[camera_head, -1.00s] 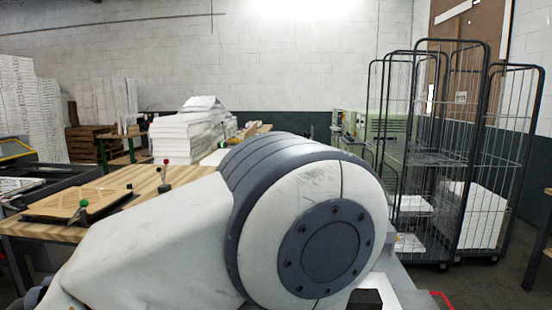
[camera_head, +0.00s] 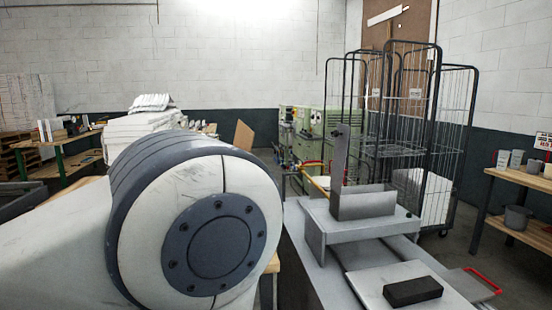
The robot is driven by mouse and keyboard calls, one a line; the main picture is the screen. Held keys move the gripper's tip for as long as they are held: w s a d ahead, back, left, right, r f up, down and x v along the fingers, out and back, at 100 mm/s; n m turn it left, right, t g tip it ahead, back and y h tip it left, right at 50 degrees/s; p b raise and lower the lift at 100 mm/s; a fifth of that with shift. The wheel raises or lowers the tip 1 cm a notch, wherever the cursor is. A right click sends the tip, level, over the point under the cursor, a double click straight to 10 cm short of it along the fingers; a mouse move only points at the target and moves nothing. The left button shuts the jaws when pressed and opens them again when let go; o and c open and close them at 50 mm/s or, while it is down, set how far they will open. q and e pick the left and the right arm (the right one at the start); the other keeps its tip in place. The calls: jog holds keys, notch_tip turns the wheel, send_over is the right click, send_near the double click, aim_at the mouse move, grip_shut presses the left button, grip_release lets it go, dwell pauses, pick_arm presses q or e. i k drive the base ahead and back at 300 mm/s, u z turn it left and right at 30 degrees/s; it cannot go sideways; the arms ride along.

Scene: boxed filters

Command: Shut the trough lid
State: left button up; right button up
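A grey metal trough (camera_head: 364,204) stands on a raised grey platform right of centre. A narrow grey plate (camera_head: 340,156) stands upright at its left end and looks like the open lid, though I cannot see a hinge. The inside of the trough is mostly hidden by its front wall. A large white and dark grey arm joint of mine fills the lower left and hides what is behind it. Neither of my grippers is in view.
A black block (camera_head: 412,291) lies on a pale plate in front of the trough. A red handle (camera_head: 484,281) sticks out at the bench's right. Wire cage trolleys (camera_head: 440,130) stand behind. A wooden shelf (camera_head: 519,178) is at the right edge, with open floor before it.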

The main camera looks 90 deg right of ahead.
aim_at(342, 135)
jog(key=z, duration=3.8)
jog(key=k, duration=0.85)
jog(key=u, duration=0.7)
jog(key=i, duration=1)
